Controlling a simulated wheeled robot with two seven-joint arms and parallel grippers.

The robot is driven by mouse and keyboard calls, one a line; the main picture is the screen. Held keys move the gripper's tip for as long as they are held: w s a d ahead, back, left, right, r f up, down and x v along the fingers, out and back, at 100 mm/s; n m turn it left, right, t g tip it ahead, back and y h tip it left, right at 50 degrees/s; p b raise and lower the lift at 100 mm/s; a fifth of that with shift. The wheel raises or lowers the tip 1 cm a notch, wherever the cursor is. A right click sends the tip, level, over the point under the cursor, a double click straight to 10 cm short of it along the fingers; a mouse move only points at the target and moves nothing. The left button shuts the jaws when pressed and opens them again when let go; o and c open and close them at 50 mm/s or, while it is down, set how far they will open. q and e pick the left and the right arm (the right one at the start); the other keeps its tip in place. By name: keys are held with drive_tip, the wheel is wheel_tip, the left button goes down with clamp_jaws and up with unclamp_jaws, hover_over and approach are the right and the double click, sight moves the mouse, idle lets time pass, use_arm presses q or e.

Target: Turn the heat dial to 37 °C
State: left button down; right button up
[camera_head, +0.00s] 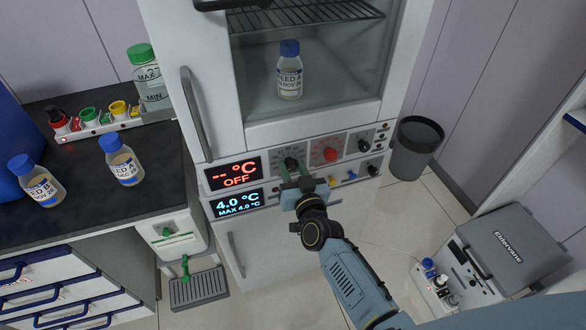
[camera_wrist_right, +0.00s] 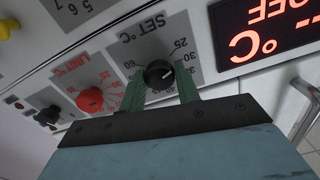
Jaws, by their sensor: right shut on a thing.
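The black heat dial (camera_wrist_right: 158,75) sits on a grey scale marked SET °C, with numbers such as 25, 30 and 60 around it. My right gripper (camera_wrist_right: 160,88) is shut on this dial, with one green finger on each side of it. A small light mark on the dial points roughly toward the 30s; the exact value is not readable. In the head view my right gripper (camera_head: 294,173) reaches the dial (camera_head: 290,162) on the cabinet's front panel. The red display (camera_head: 234,174) left of it reads "-- °C OFF". My left gripper is not in view.
A red LIMIT knob (camera_head: 330,154) and a black knob (camera_head: 364,146) sit right of the dial. A blue display (camera_head: 238,203) below reads 4.0 °C. A door handle (camera_head: 196,113) stands out on the left. A grey bin (camera_head: 414,145) and a grey case (camera_head: 512,250) stand right.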

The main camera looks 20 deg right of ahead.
drive_tip(key=m, duration=1.1)
drive_tip(key=shift+m+b, duration=0.75)
drive_tip(key=shift+m, duration=1.55)
drive_tip(key=o, duration=1)
drive_tip(key=shift+s, duration=0.1)
